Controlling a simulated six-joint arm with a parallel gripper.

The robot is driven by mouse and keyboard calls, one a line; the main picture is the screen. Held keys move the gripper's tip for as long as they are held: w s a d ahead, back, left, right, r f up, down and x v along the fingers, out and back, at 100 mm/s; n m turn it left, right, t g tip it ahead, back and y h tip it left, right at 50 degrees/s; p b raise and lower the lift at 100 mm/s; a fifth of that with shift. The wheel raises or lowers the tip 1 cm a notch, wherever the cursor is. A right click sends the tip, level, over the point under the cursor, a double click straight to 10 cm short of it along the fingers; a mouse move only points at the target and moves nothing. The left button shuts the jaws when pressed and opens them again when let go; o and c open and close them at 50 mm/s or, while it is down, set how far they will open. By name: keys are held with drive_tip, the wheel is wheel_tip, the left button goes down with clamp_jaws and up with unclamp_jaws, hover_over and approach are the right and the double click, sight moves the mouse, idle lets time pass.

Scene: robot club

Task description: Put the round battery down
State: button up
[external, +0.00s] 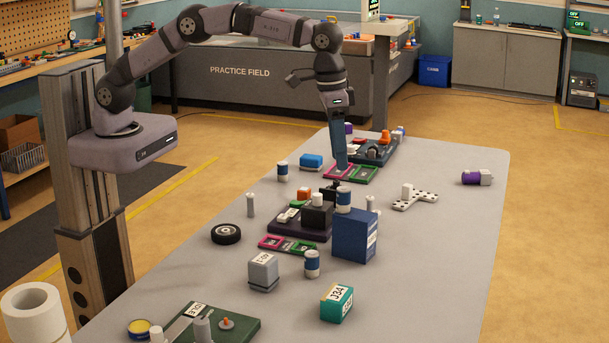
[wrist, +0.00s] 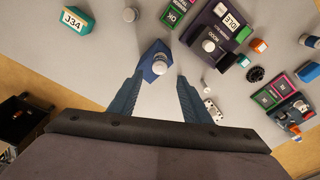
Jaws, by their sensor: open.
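A round battery, a blue and white cylinder (external: 343,199), stands upright on top of a tall dark blue box (external: 357,240). In the wrist view the battery's pale round top (wrist: 159,67) shows over the blue box (wrist: 148,73), between my fingers. My gripper (external: 341,168) points down just above the battery. In the wrist view my gripper (wrist: 159,78) has its two fingers spread apart, with a gap to either side of the battery. Similar blue and white cylinders stand on the table, one in front (external: 311,263) and one farther back (external: 282,171).
A dark panel (external: 287,228) with a black block stands left of the blue box. A grey block (external: 263,271), a teal block (external: 337,303) and a black wheel (external: 226,234) lie nearer the front. A white dotted cross piece (external: 415,201) lies right. The table's right front is clear.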

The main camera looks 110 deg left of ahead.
drive_tip(key=shift+s+r, duration=0.1)
drive_tip(key=shift+r, duration=0.7)
drive_tip(key=s+d+f+m, duration=0.1)
drive_tip(key=s+f, duration=0.1)
drive_tip(key=s, duration=0.9)
drive_tip(key=s+d+f+m, duration=0.2)
drive_tip(key=s+f, duration=0.1)
drive_tip(key=s, duration=0.9)
drive_tip(key=s+d+f+m+g, duration=0.1)
drive_tip(key=s+d+f+m, duration=0.1)
drive_tip(key=s, duration=1)
drive_tip(key=shift+d+f+h, duration=0.15)
drive_tip(key=shift+d+h, duration=0.05)
drive_tip(key=shift+h, duration=0.1)
